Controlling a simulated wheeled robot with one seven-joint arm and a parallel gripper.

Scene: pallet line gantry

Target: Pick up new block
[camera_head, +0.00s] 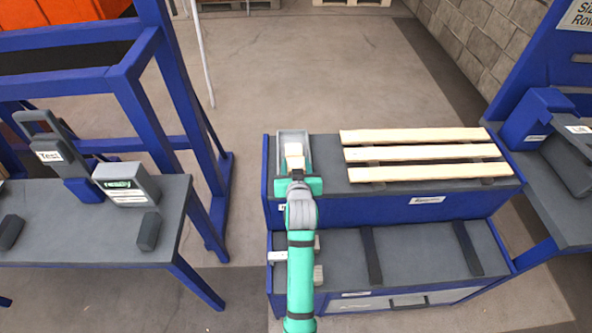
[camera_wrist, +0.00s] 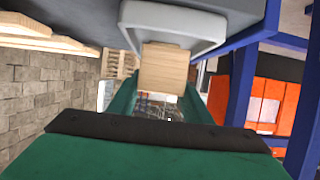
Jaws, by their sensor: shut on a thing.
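A light wooden block (camera_head: 294,152) is at the grey tray (camera_head: 293,134) on the left end of the blue bench's upper top. My gripper (camera_head: 295,168) reaches the near end of the tray and is shut on the block. In the wrist view the block (camera_wrist: 164,68) sits between my green fingers (camera_wrist: 160,95), in front of the pale tray rim (camera_wrist: 205,40). I cannot tell whether the block still touches the tray floor.
Several pale wooden slats (camera_head: 415,153) lie across the bench to the right. A grey lower shelf (camera_head: 410,255) with dark strips is in front. A side table (camera_head: 95,220) with a grey labelled box (camera_head: 127,184) stands at left. Blue posts flank the bench, with open floor behind it.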

